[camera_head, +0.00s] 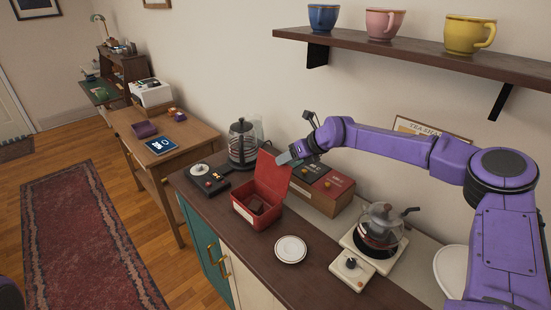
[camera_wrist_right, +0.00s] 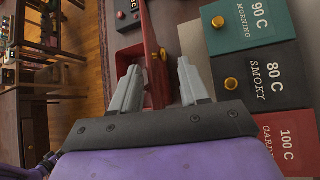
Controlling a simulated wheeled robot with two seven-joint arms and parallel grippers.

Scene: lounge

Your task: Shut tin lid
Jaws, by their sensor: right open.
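The red tin (camera_head: 244,213) stands on the dark counter with a pale label on its front and a dark brown block (camera_head: 257,205) inside. Its red lid (camera_head: 272,174) is open, standing up at the back. My right gripper (camera_head: 287,158) is at the lid's upper right edge, beside and behind it. In the right wrist view the open, empty fingers (camera_wrist_right: 158,78) point toward the lid (camera_wrist_right: 155,65), which appears nearly edge-on between them. A gold catch (camera_wrist_right: 163,54) shows at the lid. I cannot tell whether a finger touches it. My left gripper is not in view.
Labelled tea boxes (camera_head: 325,187) stand close right of the lid. A glass kettle (camera_head: 243,143) and a black device (camera_head: 209,181) are to the left. A white saucer (camera_head: 290,249) lies in front, a glass teapot (camera_head: 379,230) right. A cup shelf (camera_head: 420,54) hangs above.

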